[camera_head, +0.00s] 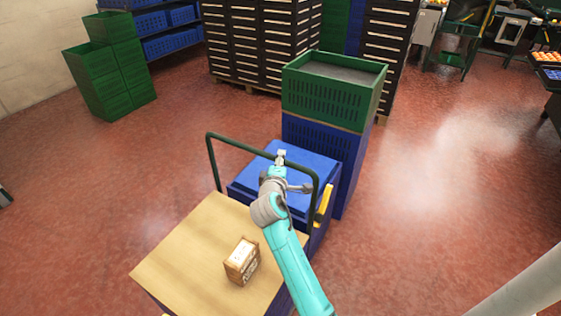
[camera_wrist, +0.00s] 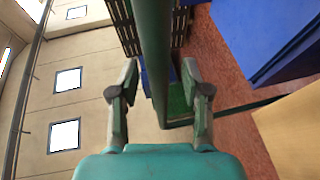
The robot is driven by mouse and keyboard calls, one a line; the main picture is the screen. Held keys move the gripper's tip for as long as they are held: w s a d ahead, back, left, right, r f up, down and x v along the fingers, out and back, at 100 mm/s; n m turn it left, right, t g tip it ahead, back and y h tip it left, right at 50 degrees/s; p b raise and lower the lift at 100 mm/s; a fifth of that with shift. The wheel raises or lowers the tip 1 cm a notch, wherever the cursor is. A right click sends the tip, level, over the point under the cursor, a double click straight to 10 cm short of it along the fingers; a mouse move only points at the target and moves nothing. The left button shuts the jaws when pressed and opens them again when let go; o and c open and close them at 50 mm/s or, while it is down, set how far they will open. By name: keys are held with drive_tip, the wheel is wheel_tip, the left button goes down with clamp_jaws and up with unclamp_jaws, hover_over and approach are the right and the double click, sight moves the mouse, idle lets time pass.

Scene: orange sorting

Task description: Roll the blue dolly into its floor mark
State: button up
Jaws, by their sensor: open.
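A cart with a pale wooden deck (camera_head: 190,245) and bluish sides stands at the front, which may be the blue dolly. A dark green handle (camera_head: 212,165) rises at its far end. My gripper (camera_head: 281,155) is at the handle's top bar. In the wrist view my gripper (camera_wrist: 160,85) is open, and the green bar (camera_wrist: 154,40) passes between its fingers; I cannot tell whether they touch it. I cannot make out a floor mark.
A small carton (camera_head: 242,261) lies on the deck. Beyond the handle are a blue box (camera_head: 252,175) and a blue crate stack topped by a green crate (camera_head: 325,100). Green crates (camera_head: 110,80) stand back left. Red floor (camera_head: 430,190) is free at right.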

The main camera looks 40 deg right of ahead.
drive_tip(key=shift+w+d+f, duration=0.1)
drive_tip(key=shift+w+d, duration=0.25)
drive_tip(key=shift+d, duration=0.05)
clamp_jaws()
drive_tip(key=shift+a, duration=0.15)
